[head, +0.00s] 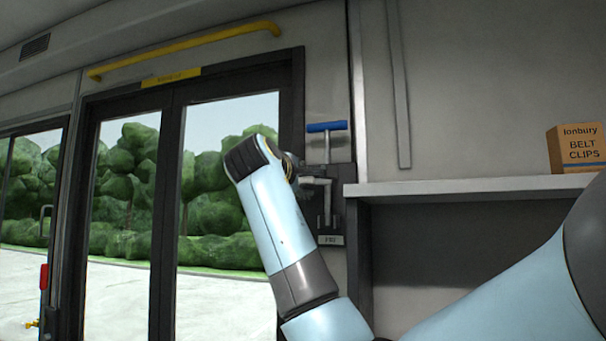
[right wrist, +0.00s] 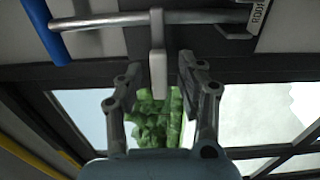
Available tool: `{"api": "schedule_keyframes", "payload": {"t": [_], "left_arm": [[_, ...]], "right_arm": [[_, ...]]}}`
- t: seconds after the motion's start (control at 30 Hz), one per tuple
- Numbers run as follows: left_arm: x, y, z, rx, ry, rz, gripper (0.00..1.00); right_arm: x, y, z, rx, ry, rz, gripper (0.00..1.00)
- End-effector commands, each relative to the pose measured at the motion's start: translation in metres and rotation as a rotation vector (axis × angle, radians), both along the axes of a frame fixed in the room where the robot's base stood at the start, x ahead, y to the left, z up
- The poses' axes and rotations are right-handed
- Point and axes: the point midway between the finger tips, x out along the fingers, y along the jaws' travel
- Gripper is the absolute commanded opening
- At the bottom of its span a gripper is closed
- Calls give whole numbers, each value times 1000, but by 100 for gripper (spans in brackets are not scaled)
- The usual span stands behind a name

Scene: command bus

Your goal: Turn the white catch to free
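The white catch (right wrist: 158,62) is a pale bar hanging from a dark plate beside the door. In the right wrist view it lies between the fingertips of my right gripper (right wrist: 160,78), with a visible gap on each side. The fingers are open. In the head view, my right gripper (head: 292,162) is mostly hidden behind the wrist, close to the plate; a pale bent lever, apparently the catch (head: 327,200), shows just right of it. A blue T-handle (head: 326,127) sits above the catch; its blue grip also shows in the right wrist view (right wrist: 47,32). My left gripper is out of view.
A dark-framed glass door (head: 170,200) stands left of the plate, with a yellow rail (head: 185,49) above. A shelf (head: 480,186) juts out at the right, holding a box of belt clips (head: 577,148). A small label (head: 331,240) is under the plate.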

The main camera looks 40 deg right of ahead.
Motion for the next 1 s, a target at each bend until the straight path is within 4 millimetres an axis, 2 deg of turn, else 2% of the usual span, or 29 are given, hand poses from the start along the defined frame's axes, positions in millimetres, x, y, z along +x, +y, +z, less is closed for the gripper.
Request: {"api": "schedule_keyframes", "payload": {"t": [0.17, 0.43, 0.73, 1.0], "left_arm": [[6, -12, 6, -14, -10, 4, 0], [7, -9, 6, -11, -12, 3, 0], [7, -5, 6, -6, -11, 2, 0], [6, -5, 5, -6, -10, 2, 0]], "right_arm": [[7, -13, 0, 0, 1, 0, 38], [7, -14, -1, 1, 0, 1, 38], [7, -14, -1, 1, 0, 0, 1], [7, -14, -2, 4, -4, 0, 0]]}}
